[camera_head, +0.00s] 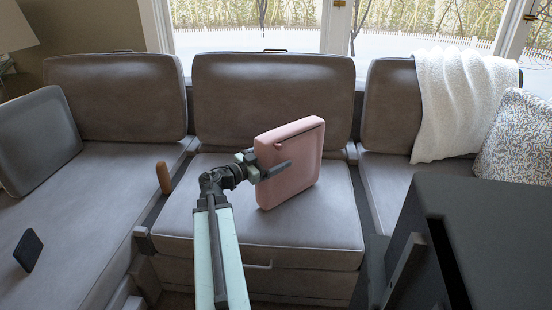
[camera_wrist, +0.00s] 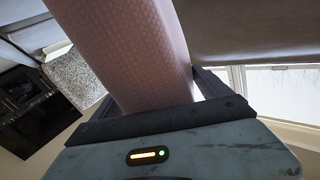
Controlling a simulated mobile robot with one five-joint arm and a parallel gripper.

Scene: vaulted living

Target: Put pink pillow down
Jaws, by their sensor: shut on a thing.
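The pink pillow (camera_head: 296,178) is a square cushion standing on its edge at a slight tilt, over the middle seat of the grey sofa (camera_head: 200,232). Its lower edge appears at or very close to the seat; I cannot tell whether it touches. My gripper (camera_head: 268,170) is at the pillow's left side and shut on it. In the wrist view the pillow (camera_wrist: 148,52) rises from between the jaws (camera_wrist: 160,112) and fills the middle of the picture. One finger shows in front of the pillow in the head view; the other is hidden behind it.
A brown cylinder (camera_head: 164,178) stands at the middle seat's left edge. A dark flat object (camera_head: 28,250) and a grey cushion (camera_head: 38,140) are on the left seat. A white throw (camera_head: 455,100) and patterned pillow (camera_head: 520,140) are at right. A black box-like object (camera_head: 490,230) fills the lower right.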

